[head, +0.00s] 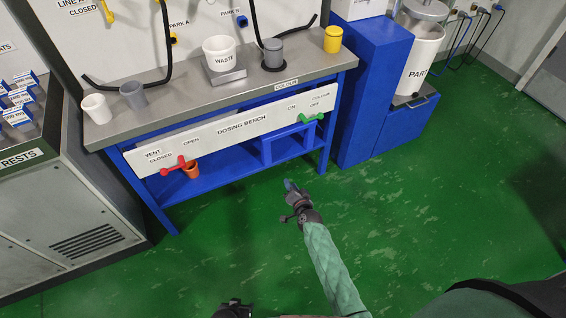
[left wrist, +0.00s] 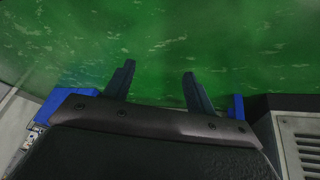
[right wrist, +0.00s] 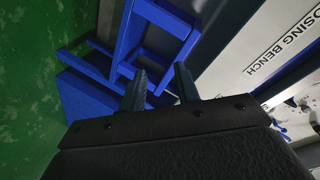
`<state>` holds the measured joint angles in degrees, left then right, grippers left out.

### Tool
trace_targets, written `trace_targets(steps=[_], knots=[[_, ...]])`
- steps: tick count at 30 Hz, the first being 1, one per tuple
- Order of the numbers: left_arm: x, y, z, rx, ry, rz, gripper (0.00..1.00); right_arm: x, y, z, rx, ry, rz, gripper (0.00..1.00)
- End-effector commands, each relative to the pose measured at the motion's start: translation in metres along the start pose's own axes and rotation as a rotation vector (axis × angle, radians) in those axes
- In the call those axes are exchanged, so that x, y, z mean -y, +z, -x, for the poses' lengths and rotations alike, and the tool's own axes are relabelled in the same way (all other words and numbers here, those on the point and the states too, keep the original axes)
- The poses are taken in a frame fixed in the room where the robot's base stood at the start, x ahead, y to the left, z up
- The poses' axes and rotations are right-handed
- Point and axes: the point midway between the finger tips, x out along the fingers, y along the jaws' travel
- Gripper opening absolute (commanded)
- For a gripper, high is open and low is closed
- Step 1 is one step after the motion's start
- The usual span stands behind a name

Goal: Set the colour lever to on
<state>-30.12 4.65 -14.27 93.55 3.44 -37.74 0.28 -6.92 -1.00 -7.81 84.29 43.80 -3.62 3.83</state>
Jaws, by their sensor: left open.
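The green colour lever (head: 312,118) is on the white front panel of the dosing bench (head: 240,124), towards its right end, below the ON and OFF marks. Its handle lies roughly level; I cannot tell which mark it points to. My right gripper (head: 290,185) is in front of the bench, below and apart from the lever. In the right wrist view its fingers (right wrist: 160,80) are apart with nothing between them; the lever does not show there. My left gripper (head: 233,308) is at the bottom edge of the head view. Its fingers (left wrist: 158,80) are open and empty above the floor.
The bench top (head: 180,82) holds several cups. A blue cabinet (head: 368,90) stands right of the bench. The green floor (head: 420,200) in front is clear.

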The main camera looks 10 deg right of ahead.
Motion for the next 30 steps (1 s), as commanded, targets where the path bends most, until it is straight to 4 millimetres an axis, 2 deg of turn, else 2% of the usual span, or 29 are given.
trace_targets(steps=[1,6,12,15,21,26,30], knots=[[-0.003,0.004,-0.016,-0.021,0.008,0.001,0.56,0.002,-0.012,-0.021,-0.074,-0.029,-0.061,0.32],[-0.019,0.0,-0.031,-0.093,0.038,0.007,0.56,0.028,-0.078,-0.062,-0.324,-0.11,-0.293,0.32],[-0.035,-0.006,-0.044,-0.174,0.07,0.016,0.56,0.041,-0.144,-0.089,-0.581,-0.172,-0.576,0.32],[-0.042,-0.009,-0.046,-0.206,0.083,0.02,0.56,0.042,-0.167,-0.095,-0.674,-0.186,-0.691,0.32],[-0.049,-0.014,-0.045,-0.24,0.097,0.025,0.56,0.044,-0.189,-0.1,-0.765,-0.192,-0.818,0.32],[-0.05,-0.015,-0.043,-0.244,0.099,0.026,0.56,0.045,-0.199,-0.105,-0.777,-0.192,-0.835,0.32],[-0.049,-0.015,-0.044,-0.244,0.099,0.026,0.56,0.042,-0.211,-0.118,-0.777,-0.193,-0.832,0.32]])
